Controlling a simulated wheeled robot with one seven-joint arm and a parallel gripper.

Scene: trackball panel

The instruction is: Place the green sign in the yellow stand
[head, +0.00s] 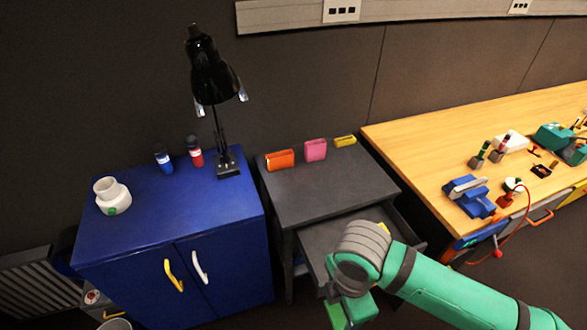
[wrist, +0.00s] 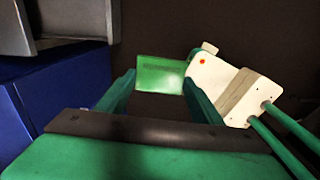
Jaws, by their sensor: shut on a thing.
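The green sign (wrist: 160,73) is a flat rectangle with a line of faint dark text. In the wrist view it is between the two fingertips of my gripper (wrist: 159,82), which is shut on it. In the head view my arm ends low at the centre right, over the front of the open drawer, and I cannot make out the sign there. The yellow stand (head: 345,141) is low and small. It sits at the back right of the grey cabinet top, apart from my gripper, and no sign shows in it.
An orange block (head: 280,160) and a pink block (head: 315,150) stand left of the yellow stand. The grey cabinet (head: 318,190) has clear top space in front, with its drawer pulled out below. A black lamp (head: 212,80) stands on the blue cabinet (head: 170,222). A wooden workbench (head: 430,150) is right.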

